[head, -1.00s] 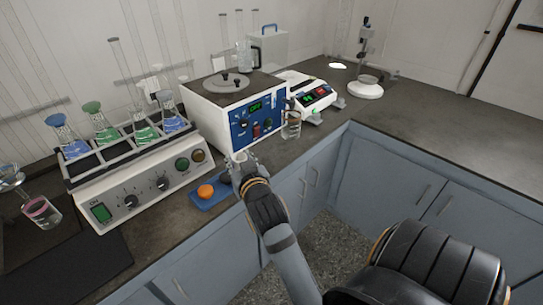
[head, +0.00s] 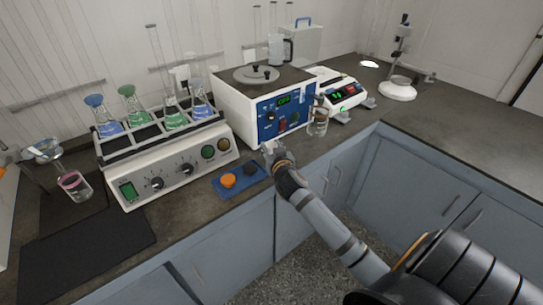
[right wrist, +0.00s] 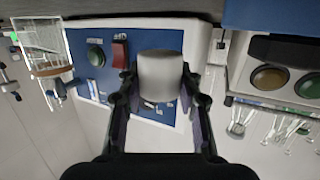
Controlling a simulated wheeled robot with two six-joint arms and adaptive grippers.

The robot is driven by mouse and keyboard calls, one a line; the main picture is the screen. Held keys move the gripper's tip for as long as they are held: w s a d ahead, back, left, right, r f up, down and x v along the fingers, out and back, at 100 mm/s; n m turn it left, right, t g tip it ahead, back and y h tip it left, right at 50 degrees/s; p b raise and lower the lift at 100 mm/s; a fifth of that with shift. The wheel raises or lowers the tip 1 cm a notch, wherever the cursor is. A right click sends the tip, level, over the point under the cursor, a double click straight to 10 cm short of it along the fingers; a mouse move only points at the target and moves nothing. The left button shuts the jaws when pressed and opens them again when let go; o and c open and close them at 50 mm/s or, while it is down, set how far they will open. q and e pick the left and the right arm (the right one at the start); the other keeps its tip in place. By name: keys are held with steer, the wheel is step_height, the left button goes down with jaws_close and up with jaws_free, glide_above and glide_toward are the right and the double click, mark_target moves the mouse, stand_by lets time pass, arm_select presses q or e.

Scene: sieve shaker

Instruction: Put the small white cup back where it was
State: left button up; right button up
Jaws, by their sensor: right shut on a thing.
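The small white cup (right wrist: 160,76) is between the fingers of my right gripper (right wrist: 158,98), which is shut on it in the right wrist view. In the head view the cup (head: 267,147) is a small pale shape at the tip of my right gripper (head: 272,152), mostly hidden by it. The gripper is in front of the white box with the blue control panel (head: 285,118), near the counter's front edge. I cannot tell whether the cup touches the counter. My left gripper is not in view.
A blue tray (head: 217,191) with an orange round piece (head: 229,181) and a dark one (head: 250,169) lies left of the gripper. A glass beaker (head: 318,122) stands to its right, before the scale (head: 345,92). A flask shaker (head: 170,180) stands left. A black mat (head: 85,248) lies front left.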

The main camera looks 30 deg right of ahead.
steer(key=shift+w+d+f, duration=0.25)
steer(key=shift+f, duration=1.8)
steer(key=shift+f+b, duration=0.1)
steer(key=shift+b, duration=0.2)
steer(key=o, duration=0.9)
steer(key=v, duration=1.2)
